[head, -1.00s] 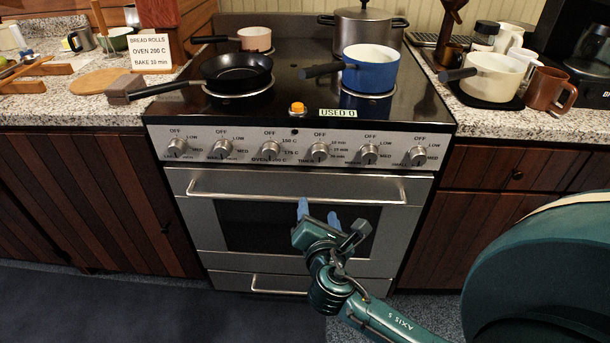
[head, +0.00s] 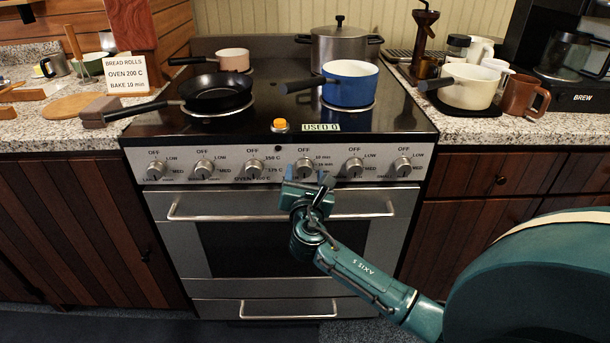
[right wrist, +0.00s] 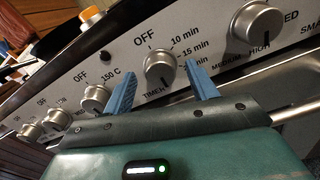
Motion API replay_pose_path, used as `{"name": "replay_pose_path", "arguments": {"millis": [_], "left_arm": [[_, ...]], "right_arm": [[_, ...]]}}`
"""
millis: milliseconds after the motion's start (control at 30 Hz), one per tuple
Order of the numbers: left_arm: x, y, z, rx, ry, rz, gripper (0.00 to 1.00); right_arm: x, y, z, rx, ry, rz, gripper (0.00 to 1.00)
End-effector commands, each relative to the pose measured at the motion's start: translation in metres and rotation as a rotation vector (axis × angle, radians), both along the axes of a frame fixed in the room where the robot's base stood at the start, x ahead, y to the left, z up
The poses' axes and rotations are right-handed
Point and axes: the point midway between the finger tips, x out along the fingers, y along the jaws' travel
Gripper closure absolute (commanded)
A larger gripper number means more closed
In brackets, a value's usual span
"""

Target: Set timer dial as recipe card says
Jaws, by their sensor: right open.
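The white recipe card (head: 126,73) at the back left reads "BREAD ROLLS, OVEN 200 C, BAKE 10 min". The round silver timer dial (right wrist: 158,66) sits on the stove's front panel, with OFF, 10 min and 15 min printed around it in the right wrist view. My right gripper (head: 306,177) is open and empty in front of the panel. Its blue fingers are on either side of the timer dial, seemingly not touching it. My left gripper is not in view.
The oven dial (head: 254,168) is left of the timer dial and a burner dial (head: 354,168) is right of it. The oven handle (head: 240,213) runs below. A black pan (head: 217,92) and blue pot (head: 350,85) stand on the stovetop. A label (head: 321,127) reads "USED 0".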

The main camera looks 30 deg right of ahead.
Motion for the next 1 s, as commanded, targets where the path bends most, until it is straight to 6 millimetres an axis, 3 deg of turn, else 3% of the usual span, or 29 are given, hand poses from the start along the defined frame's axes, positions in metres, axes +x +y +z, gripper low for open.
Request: {"name": "replay_pose_path", "arguments": {"millis": [433, 1000], "left_arm": [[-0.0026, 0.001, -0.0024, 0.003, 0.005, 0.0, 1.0], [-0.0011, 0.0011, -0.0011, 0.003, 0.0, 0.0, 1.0]], "right_arm": [[0.0091, -0.006, 0.0001, 0.0, 0.0, 0.0, 0.43], [0.0089, -0.0056, -0.0002, 0.001, 0.0, 0.0, 0.87]]}}
